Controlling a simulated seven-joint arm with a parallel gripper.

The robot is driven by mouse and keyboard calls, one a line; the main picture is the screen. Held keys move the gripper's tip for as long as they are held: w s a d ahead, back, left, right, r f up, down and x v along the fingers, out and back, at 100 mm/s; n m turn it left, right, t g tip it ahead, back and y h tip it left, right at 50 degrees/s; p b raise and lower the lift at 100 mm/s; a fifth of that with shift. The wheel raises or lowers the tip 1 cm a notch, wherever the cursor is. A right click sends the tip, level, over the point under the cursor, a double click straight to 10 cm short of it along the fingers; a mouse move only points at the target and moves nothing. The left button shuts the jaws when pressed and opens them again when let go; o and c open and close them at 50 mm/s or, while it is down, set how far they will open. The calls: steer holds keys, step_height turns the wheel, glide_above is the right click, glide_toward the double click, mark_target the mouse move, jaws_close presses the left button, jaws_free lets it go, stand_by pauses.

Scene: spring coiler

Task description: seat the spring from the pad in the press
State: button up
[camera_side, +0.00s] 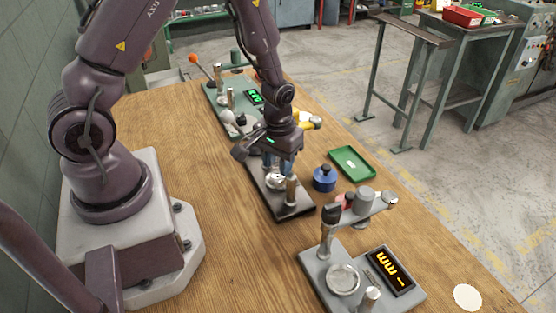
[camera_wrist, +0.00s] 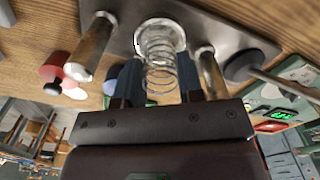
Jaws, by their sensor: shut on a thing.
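The spring (camera_wrist: 158,60) is a shiny wire coil between the two fingers of my gripper (camera_wrist: 160,80), which is shut on it. The side view shows my gripper (camera_side: 281,163) low over a dark base plate (camera_side: 271,200). This plate carries metal posts (camera_wrist: 94,47) on either side of a pale round seat (camera_wrist: 177,35). The spring's far end lines up with the seat; I cannot tell whether it touches. In the side view my fingers largely hide the spring. A flat white disc (camera_side: 467,297) lies bare on the table at the lower right.
A grey device (camera_side: 320,277) with an amber display stands at the front right. A blue knobbed pot (camera_side: 324,181) and green tray (camera_side: 352,162) sit right of my gripper. A device with a green display (camera_side: 254,97) stands behind. The table's left-centre is clear.

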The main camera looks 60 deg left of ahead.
steer(key=shift+f, duration=0.45)
steer(key=o, duration=1.1)
steer(key=shift+w+a+r, duration=0.1)
steer(key=shift+r, duration=4.35)
